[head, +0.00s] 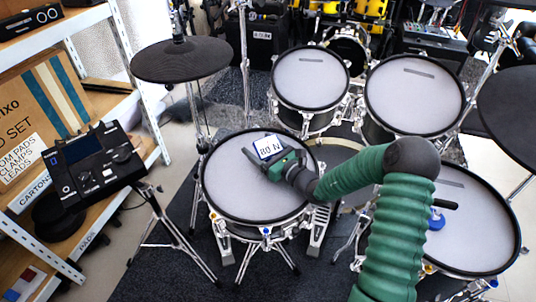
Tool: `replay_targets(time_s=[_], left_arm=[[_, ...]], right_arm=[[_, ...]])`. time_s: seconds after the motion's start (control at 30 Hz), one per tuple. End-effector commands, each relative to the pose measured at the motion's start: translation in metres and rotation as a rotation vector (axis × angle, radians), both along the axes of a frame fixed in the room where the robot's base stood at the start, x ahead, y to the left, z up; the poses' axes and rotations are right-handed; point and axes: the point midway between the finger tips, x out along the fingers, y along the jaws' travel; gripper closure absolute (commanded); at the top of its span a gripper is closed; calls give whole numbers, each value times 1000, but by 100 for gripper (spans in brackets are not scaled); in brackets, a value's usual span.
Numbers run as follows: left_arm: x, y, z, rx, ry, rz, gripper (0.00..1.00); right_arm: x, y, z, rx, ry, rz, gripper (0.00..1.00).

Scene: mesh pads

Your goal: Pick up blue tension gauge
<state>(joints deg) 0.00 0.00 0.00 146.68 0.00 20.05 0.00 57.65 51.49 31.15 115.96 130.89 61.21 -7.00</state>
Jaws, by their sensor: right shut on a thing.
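The tension gauge (268,147) shows a white face reading what looks like "80 N", with a little blue at its edge. It is over the mesh pad of the front left drum (232,192). My right gripper (273,158) reaches it from the lower right, its dark fingers around it, and is shut on it. The gripper hides the gauge's lower part. I cannot tell whether the gauge touches the pad. My left gripper is not in view.
A blue object (435,219) lies on the right drum pad (478,232), partly behind my green arm. Two more drums (311,76) (415,92) stand behind. Cymbal pads (182,59) flank the kit. A drum module (92,160) and shelves (75,22) are at left.

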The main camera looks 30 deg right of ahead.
Motion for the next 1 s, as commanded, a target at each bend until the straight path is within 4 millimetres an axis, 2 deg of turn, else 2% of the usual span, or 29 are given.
replay_targets(time_s=[0.03, 0.17, 0.47, 0.8, 0.87, 1.0], left_arm=[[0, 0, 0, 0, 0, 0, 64], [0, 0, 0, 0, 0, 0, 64], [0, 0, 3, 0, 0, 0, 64], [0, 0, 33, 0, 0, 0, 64], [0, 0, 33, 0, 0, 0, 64], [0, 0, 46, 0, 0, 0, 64]], right_arm=[[0, 0, 0, 0, 0, 0, 77], [0, 0, 0, -1, 0, 0, 93], [0, 0, 5, -1, -3, 0, 94], [0, 1, 45, -3, -3, 2, 94], [-10, 7, 40, 1, -1, 3, 94], [-35, 23, 44, 2, 1, 3, 94]])
